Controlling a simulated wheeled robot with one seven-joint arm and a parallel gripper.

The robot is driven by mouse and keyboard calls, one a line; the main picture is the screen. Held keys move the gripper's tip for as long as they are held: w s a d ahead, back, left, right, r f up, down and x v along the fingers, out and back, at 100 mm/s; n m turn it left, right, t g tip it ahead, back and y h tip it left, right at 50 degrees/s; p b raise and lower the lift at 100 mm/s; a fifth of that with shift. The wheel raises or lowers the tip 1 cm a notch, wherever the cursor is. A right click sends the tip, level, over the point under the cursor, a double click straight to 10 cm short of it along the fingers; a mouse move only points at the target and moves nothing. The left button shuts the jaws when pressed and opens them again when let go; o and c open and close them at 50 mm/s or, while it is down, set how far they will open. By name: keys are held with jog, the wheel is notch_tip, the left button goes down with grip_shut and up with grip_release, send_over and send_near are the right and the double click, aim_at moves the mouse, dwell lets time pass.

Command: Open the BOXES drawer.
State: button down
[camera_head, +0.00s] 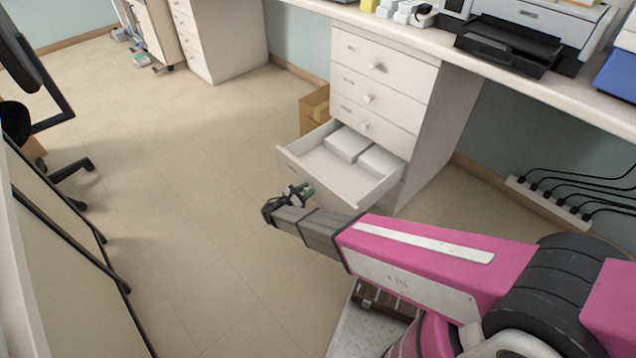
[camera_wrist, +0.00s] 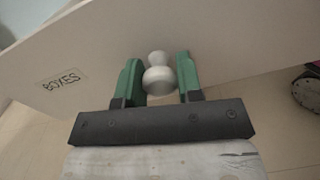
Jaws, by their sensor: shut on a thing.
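The BOXES drawer (camera_head: 335,193) is the pulled-out lower drawer of a white cabinet, standing well open with white boxes (camera_head: 347,145) inside. Its front fills much of the wrist view (camera_wrist: 235,45), with a BOXES label (camera_wrist: 61,79) at left. A pale round knob (camera_wrist: 158,80) sits on this front. My gripper (camera_head: 300,192) is at the drawer's front, and its green fingers are shut on the knob, one on each side. In the head view the knob is hidden or too small to tell.
Three shut drawers (camera_head: 372,88) with knobs are above the open one. A cardboard box (camera_head: 313,108) stands on the floor left of the cabinet. A printer (camera_head: 520,35) is on the counter. A power strip (camera_head: 548,203) with cables lies at right. The floor (camera_head: 190,190) left of the drawer is clear.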

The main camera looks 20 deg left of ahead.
jog(key=shift+v, duration=1.35)
jog(key=c, duration=0.8)
grip_release()
jog(key=shift+s, duration=0.1)
jog(key=v, duration=1)
jog(key=shift+s+a, duration=0.15)
jog(key=shift+s, duration=0.1)
